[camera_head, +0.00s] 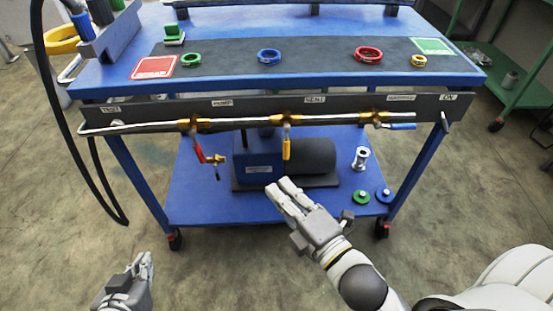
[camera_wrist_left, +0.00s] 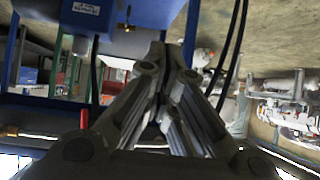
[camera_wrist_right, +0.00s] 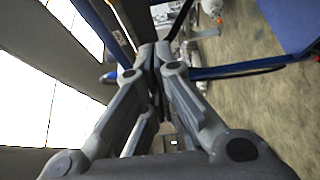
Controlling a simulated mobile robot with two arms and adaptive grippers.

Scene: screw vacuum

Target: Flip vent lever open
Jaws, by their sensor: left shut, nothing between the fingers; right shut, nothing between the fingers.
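The yellow lever (camera_head: 287,148) hangs straight down from a brass valve on the front pipe, just left of the VENT label (camera_head: 315,99). A red lever (camera_head: 198,160) hangs from the valve near the PUMP label, and a blue lever (camera_head: 402,126) lies along the pipe near the MANIFOLD label. My right gripper (camera_head: 278,188) is shut and empty, appearing below the yellow lever in the head view, apart from it. Its closed fingers show in the right wrist view (camera_wrist_right: 152,50). My left gripper (camera_head: 145,260) is shut and empty at the lower left, away from the cart; its fingers show in the left wrist view (camera_wrist_left: 157,52).
The blue cart's top (camera_head: 230,25) bears coloured rings and red and green cards. A pump (camera_head: 260,170) with a dark cylinder (camera_head: 310,160) stands on the lower shelf, beside a metal fitting (camera_head: 360,158). A black hose hangs at left. A green shelf stands at right.

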